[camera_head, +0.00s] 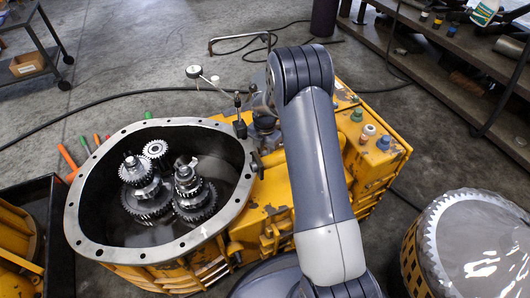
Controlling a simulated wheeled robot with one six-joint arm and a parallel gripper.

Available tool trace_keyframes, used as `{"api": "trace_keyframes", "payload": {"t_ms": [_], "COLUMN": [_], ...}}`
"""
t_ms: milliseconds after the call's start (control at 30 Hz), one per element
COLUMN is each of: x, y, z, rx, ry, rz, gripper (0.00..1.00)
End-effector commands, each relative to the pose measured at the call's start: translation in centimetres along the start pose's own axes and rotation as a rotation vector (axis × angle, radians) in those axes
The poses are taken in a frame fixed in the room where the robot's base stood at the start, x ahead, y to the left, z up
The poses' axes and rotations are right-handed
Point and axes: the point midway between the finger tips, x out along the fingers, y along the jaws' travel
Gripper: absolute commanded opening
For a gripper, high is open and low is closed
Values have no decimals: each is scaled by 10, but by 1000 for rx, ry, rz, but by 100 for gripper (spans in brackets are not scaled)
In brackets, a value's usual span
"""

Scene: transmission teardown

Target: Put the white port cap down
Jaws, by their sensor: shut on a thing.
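A pale whitish-pink port piece (368,131) stands on the right end of the yellow transmission housing (275,215), between a green cap (357,114) and a blue cap (383,142). I cannot tell whether it is the white port cap or a bare port. No other white cap can be made out. My grey arm rises from the bottom of the picture and bends above the housing. My gripper and anything in it are hidden behind the arm.
The housing's open bell (75,215) holds several gears (140,190). A dial gauge (194,71) sticks up behind it. A plastic-covered gear drum (475,245) stands at right, and a cluttered bench (455,65) at upper right. Cables cross the floor.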

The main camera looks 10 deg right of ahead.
Motion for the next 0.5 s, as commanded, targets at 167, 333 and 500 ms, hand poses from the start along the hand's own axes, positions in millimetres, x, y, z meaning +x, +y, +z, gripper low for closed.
{"api": "trace_keyframes", "payload": {"t_ms": [167,333,500], "x": [-1,3,2], "y": [0,0,0], "z": [0,0,0], "rx": [0,0,0], "ry": [-1,-1,-1], "rz": [2,1,1], "gripper": [0,0,38]}}
